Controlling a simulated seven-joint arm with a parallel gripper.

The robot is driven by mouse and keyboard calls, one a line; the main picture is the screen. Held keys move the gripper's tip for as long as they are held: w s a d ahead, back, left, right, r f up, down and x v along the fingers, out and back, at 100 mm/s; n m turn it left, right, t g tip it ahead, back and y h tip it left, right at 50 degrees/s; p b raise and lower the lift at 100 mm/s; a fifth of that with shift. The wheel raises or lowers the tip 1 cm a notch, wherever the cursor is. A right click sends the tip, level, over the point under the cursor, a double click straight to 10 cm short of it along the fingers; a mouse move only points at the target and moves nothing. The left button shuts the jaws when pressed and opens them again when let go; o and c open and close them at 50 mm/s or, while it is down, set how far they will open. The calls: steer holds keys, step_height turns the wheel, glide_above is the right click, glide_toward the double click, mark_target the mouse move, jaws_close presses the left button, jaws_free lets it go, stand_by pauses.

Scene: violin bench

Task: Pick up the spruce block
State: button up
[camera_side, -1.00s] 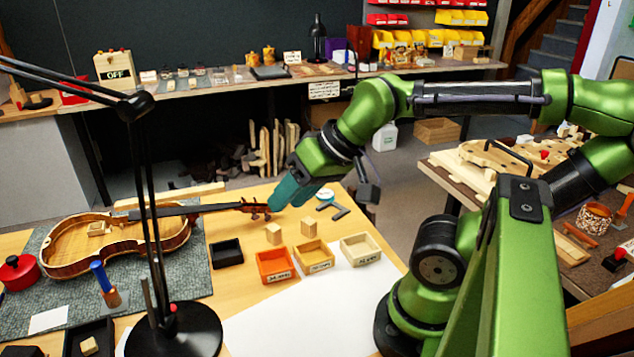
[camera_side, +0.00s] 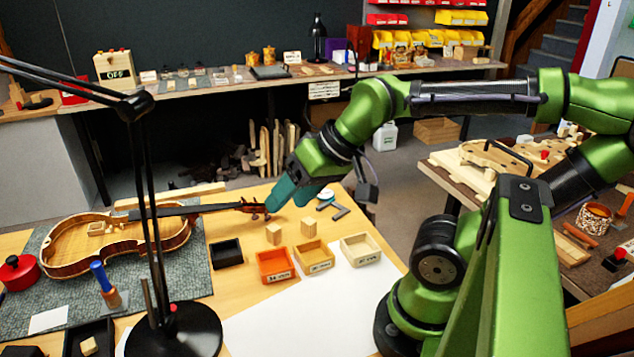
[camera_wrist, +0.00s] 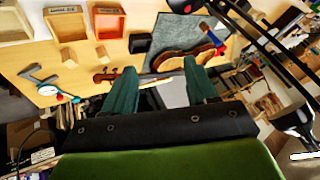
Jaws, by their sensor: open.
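Two small pale wooden blocks stand on the bench, a left block (camera_side: 274,234) and a right block (camera_side: 308,228), behind the small bins. I cannot tell which is spruce. In the wrist view two pale blocks also show, one (camera_wrist: 69,56) and another (camera_wrist: 102,55), left of my fingers. Another pale block (camera_side: 88,346) lies in a black tray at the front left. My gripper (camera_side: 284,203) has teal fingers, points down-left and hangs near the violin's scroll, behind the blocks. In the wrist view my gripper (camera_wrist: 159,68) is open, with nothing held between the fingers.
An orange bin (camera_side: 290,275), a yellow bin (camera_side: 332,262), a cream bin (camera_side: 376,255) and a black box (camera_side: 226,258) line the bench. An open violin body (camera_side: 70,262) lies on a grey mat (camera_side: 200,283). A black lamp (camera_side: 175,335) stands in front.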

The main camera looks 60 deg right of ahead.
steer(key=w+d+f+m+g+h, duration=0.1)
steer(key=w+d+f+g, duration=0.15)
steer(key=d, duration=0.25)
steer(key=w+d+f+m+g+h, duration=0.1)
steer(key=w+d, duration=0.2)
steer(key=d, duration=0.2)
steer(key=n+g, duration=0.2)
steer(key=g, duration=0.2)
glide_above(309, 220)
step_height(309, 220, down, 3)
step_height(309, 220, down, 11)
steer(key=shift+d+f, duration=0.1)
steer(key=shift+d, duration=0.05)
steer(key=shift+a+f, duration=0.2)
steer(key=shift+f, duration=2.5)
steer(key=shift+c, duration=0.4)
steer(key=c, duration=0.9)
